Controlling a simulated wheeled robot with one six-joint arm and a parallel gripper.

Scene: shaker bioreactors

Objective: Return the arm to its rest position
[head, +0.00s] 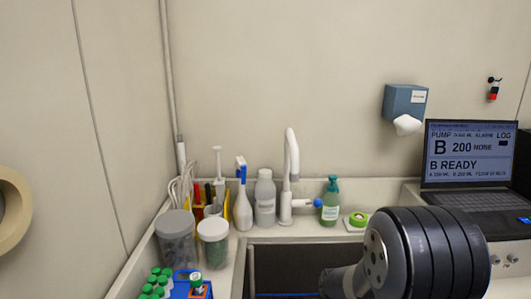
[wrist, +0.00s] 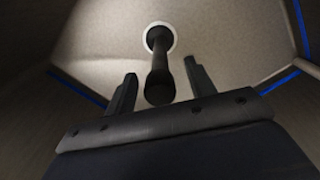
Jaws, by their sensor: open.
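My gripper (wrist: 160,68) is in the wrist view, with its two dark fingers spread apart. A dark, rod-like thing (wrist: 159,82) with a rounded end shows between the fingers in that picture; no finger visibly touches it. Its far end meets a white ring (wrist: 160,37) on a pale surface. I cannot tell what it is or how far away it lies. In the head view my dark arm fills the lower right, and my gripper is out of that picture.
A dark sink (head: 300,258) with a white faucet (head: 292,165) lies in front. Bottles, a green soap dispenser (head: 331,200) and lidded jars (head: 213,245) line its back and left. A laptop (head: 468,155) stands right. Green-capped tubes (head: 155,284) are at lower left.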

